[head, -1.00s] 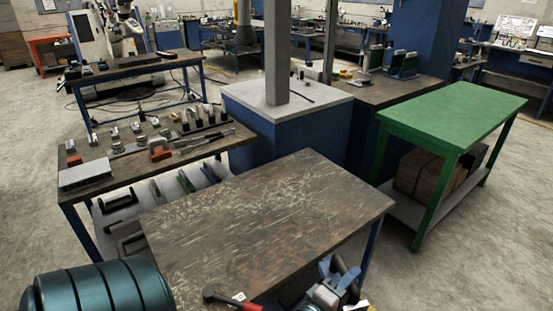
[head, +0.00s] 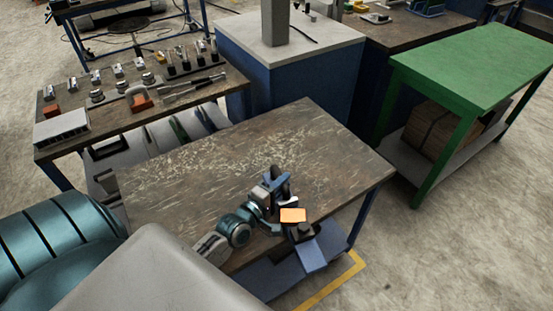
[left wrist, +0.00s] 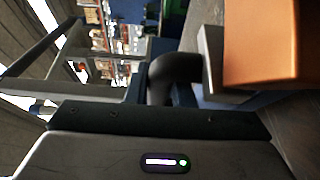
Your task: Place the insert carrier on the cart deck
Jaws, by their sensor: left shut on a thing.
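My left gripper (head: 292,205) is over the front right part of the worn brown tabletop (head: 250,150). It is shut on a small orange block (head: 292,215), which looks like the insert carrier. The block also fills the upper right of the left wrist view (left wrist: 262,45), with a grey metal edge beside it. A black curved part shows left of the block there. The jaws hide part of the block. The frames do not make clear which surface is the cart deck. My right gripper is not in view.
The brown tabletop is otherwise bare. A tool bench (head: 120,130) with small metal parts and a white box (head: 62,128) stands at the left. A blue cabinet with a white top and post (head: 290,45) stands behind. A green table (head: 475,75) at the right has a clear top.

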